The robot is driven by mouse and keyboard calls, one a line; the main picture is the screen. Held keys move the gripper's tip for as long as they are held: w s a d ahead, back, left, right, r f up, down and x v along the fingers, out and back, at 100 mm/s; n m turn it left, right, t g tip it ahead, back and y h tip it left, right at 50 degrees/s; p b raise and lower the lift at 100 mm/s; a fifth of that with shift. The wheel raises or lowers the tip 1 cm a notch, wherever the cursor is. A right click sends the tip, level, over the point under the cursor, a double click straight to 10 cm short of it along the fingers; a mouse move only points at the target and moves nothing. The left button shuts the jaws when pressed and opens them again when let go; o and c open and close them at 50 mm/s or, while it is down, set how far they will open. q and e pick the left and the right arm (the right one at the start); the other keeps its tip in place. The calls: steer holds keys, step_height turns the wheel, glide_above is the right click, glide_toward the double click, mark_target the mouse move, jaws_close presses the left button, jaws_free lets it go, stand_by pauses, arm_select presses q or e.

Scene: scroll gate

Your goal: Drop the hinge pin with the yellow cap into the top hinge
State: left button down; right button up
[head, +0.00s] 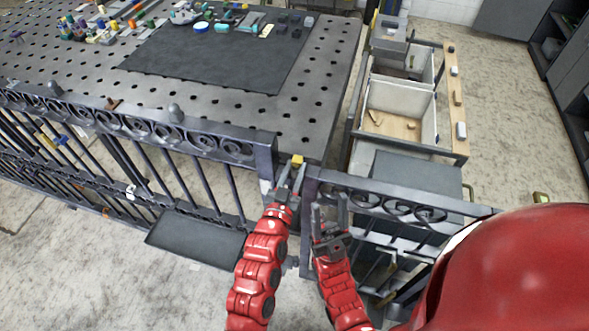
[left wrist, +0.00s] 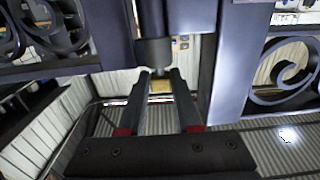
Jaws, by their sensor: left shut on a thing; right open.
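A small yellow cap (head: 297,160) shows at the tips of my left gripper (head: 292,174), in the gap between the two gate posts. In the left wrist view the yellow cap (left wrist: 160,87) sits between the two fingers, which are shut on the hinge pin. A dark round hinge barrel (left wrist: 154,52) stands just beyond the fingertips, beside the left post. A short grey piece shows between barrel and cap; I cannot tell whether the pin is inside the barrel. My right gripper (head: 330,208) is open and empty, lower and to the right, in front of the right gate panel.
Scroll gate panels stand left (head: 150,126) and right (head: 400,205) of the gap. Behind is a perforated metal table (head: 325,75) with a dark mat (head: 215,60) and several small items. An open drawer unit (head: 400,98) stands at the back right.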

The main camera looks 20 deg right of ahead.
arm_select(q)
steer(key=shift+f, duration=0.2)
steer(key=c, duration=0.5)
jaws_free()
steer(key=shift+s, duration=0.1)
steer(key=shift+s+a+f+b, duration=0.15)
steer(key=shift+s+b, duration=0.05)
steer(key=shift+b, duration=0.15)
steer(key=shift+b+v, duration=1.3)
steer(key=shift+v, duration=7.1)
steer(key=shift+w, duration=0.1)
